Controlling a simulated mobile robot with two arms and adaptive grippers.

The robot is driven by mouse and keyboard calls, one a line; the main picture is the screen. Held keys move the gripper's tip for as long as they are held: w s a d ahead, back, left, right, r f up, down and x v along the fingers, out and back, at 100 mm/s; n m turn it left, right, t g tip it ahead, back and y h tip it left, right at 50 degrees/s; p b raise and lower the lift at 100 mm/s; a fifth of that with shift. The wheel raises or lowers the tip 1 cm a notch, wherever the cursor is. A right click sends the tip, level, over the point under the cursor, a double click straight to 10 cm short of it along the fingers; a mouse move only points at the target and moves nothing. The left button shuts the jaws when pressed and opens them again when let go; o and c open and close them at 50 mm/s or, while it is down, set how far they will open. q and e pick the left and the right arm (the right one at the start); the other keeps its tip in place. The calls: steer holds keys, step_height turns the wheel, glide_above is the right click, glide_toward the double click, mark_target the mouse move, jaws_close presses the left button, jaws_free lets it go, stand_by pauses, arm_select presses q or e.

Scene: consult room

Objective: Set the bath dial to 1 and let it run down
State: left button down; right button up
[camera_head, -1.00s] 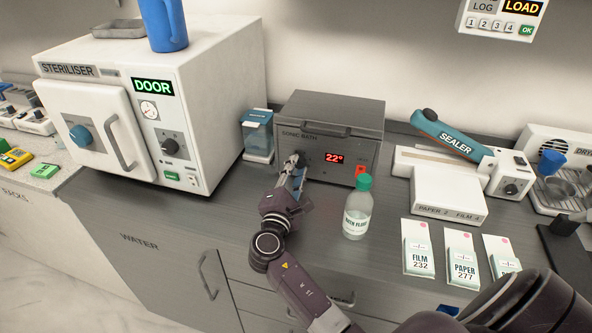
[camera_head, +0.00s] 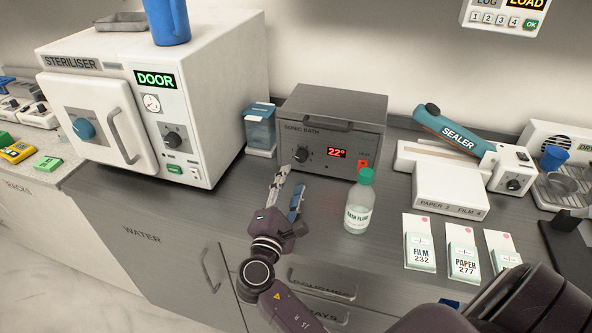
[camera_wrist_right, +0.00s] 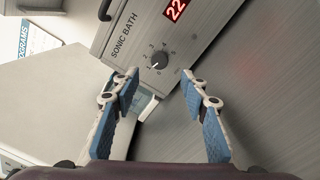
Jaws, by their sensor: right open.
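The sonic bath (camera_head: 345,118) is a grey metal box with a lid, on the counter against the wall. Its front has a dark dial (camera_head: 301,155) on the left and a red display reading 22°. In the right wrist view the dial (camera_wrist_right: 159,61) has a ring of small numbers; I cannot tell surely which one its pointer marks. My right gripper (camera_head: 290,181) is open and empty, in front of the bath and apart from the dial. In the right wrist view its fingertips (camera_wrist_right: 160,75) straddle the line to the dial. My left gripper is out of view.
A bath fluid bottle (camera_head: 358,207) with a green cap stands just right of my right gripper. The steriliser (camera_head: 215,95) is to the left, with a blue container (camera_head: 259,130) beside the bath. The sealer (camera_head: 440,178) and pouch packs (camera_head: 420,244) are to the right.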

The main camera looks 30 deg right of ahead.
steer(key=v, duration=0.4)
steer(key=shift+s+a, duration=0.1)
steer(key=shift+f, duration=0.15)
stand_by(0.3)
